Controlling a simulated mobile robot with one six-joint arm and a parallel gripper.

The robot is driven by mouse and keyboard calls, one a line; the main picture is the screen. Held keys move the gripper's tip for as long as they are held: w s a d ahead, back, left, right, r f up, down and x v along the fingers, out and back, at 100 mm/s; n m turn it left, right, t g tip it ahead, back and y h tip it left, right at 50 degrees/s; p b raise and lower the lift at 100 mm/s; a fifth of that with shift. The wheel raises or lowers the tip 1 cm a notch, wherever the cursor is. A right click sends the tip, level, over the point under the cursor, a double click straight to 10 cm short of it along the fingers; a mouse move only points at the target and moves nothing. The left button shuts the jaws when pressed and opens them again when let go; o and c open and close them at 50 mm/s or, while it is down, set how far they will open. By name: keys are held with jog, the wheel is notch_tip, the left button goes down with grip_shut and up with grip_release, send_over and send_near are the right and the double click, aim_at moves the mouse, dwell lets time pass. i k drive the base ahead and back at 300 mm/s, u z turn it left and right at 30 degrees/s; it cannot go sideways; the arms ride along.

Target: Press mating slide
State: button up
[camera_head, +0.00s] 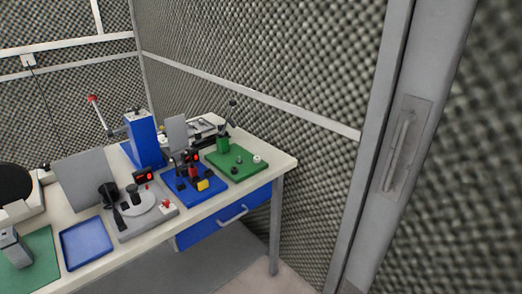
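I cannot tell for sure which part is the mating slide. A blue base plate (183,196) stands mid-bench, with a dark upright mechanism, a red block (194,172), a yellow block (203,184) and a small red-lit display on it. A tall blue press (144,142) with a red-knobbed lever (92,99) stands behind it to the left. A green plate (236,157) to the right carries a green block, a lever with a dark knob and small round parts. Details are too small to tell what is seated or pressed. My gripper is not in view.
The bench (282,160) also holds a grey fixture with a disc (140,203), an empty blue tray (86,243) and a green mat (40,262) with a grey device. A blue drawer (225,217) hangs below. Foam walls stand behind; a handled door (402,150) is right.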

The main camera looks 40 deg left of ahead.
aim_at(199, 184)
jog(key=u, duration=1.45)
jog(key=k, duration=0.15)
jog(key=u, duration=0.75)
